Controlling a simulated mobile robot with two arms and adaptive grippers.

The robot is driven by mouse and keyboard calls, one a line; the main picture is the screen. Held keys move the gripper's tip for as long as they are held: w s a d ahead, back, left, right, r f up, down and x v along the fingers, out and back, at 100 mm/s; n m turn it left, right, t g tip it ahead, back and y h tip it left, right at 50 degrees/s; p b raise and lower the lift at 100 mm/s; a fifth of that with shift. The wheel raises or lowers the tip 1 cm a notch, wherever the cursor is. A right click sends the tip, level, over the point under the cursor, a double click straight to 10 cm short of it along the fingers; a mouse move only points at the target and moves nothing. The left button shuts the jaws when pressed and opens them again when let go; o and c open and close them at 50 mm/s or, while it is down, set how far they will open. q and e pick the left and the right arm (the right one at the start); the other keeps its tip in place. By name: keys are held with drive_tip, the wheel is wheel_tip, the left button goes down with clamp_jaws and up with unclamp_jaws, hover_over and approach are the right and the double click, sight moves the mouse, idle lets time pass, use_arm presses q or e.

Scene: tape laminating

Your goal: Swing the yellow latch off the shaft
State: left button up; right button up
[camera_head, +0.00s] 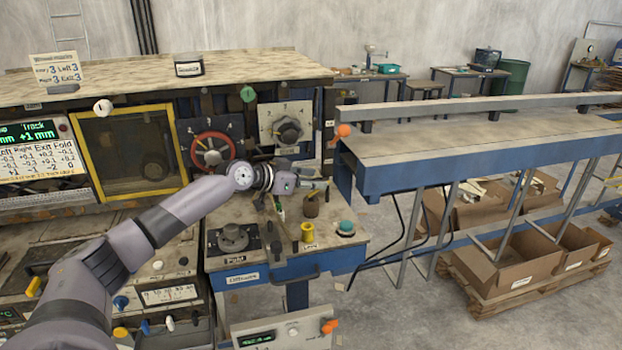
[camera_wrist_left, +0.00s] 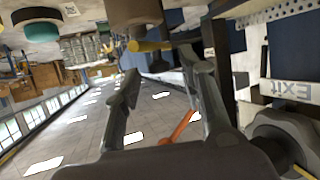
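A short yellow bar with a rounded end, which looks like the yellow latch (camera_wrist_left: 150,46), shows in the left wrist view beside a brown round part (camera_wrist_left: 130,12). It lies just beyond my left fingertips, near the gap between them. I cannot tell whether it touches a finger. My left gripper (camera_wrist_left: 160,64) is open, with its two fingers apart and nothing seen between their tips. In the head view, my left gripper (camera_head: 318,187) points right, over the blue-framed exit stand. The latch and its shaft cannot be made out there. My right gripper is not in view.
A yellow cylinder (camera_head: 307,231), a brown pot (camera_head: 311,206) and a teal-topped knob (camera_head: 346,227) stand on the small blue-sided table. A red handwheel (camera_head: 212,150) is behind my left forearm. A long blue-edged conveyor table (camera_head: 480,150) stands right.

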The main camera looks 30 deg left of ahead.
use_arm(q)
clamp_jaws()
idle(0.4)
idle(0.4)
